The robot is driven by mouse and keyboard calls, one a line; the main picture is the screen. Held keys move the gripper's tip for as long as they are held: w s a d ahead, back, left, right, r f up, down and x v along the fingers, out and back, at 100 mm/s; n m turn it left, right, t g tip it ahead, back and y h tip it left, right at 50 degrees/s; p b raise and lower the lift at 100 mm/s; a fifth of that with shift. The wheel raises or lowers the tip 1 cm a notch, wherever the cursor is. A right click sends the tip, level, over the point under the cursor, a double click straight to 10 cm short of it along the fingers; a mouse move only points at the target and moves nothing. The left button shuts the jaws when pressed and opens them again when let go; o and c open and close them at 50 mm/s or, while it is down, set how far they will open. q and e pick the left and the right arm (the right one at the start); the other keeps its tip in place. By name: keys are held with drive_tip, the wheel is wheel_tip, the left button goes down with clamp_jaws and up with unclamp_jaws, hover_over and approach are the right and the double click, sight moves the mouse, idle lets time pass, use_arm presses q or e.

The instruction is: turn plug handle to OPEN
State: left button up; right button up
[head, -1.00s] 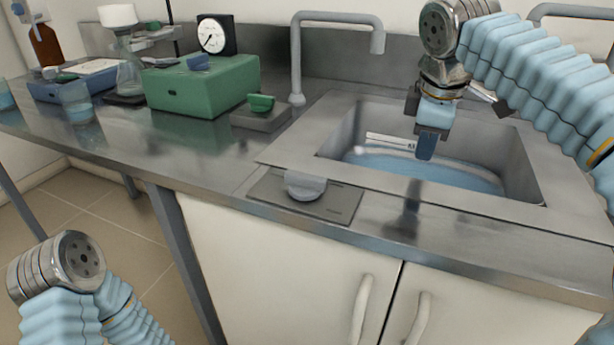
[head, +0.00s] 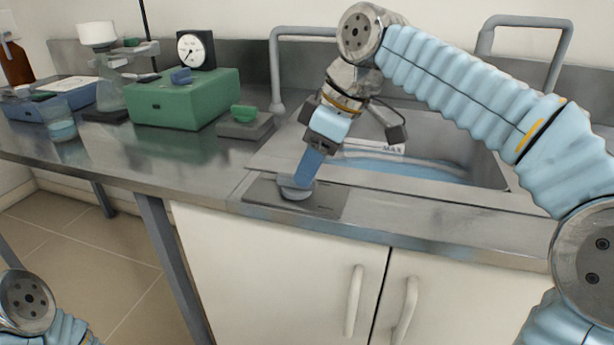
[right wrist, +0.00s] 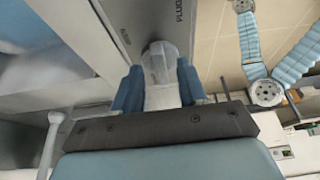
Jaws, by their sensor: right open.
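The plug handle (head: 294,190) is a grey knob on a dark flat plate (head: 330,200) at the front edge of the counter, left of the sink's front. My right gripper (head: 303,178) comes down over the knob from above, tilted, and partly hides it in the head view. In the right wrist view the pale handle (right wrist: 159,62) lies between the two blue fingertips of my right gripper (right wrist: 158,82), which are open on either side of it. Lettering on the plate is partly visible there. My left gripper is out of view; only part of the left arm shows at lower left.
The sink (head: 440,150) holds bluish water and has a MAX mark. A grey tap (head: 275,70) stands behind it. A green box (head: 185,98), a gauge (head: 196,49) and a small plate with a green handle (head: 245,125) are on the left counter. Cabinet doors are below.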

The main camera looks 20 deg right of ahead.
drive_tip(key=shift+x, duration=0.9)
clamp_jaws()
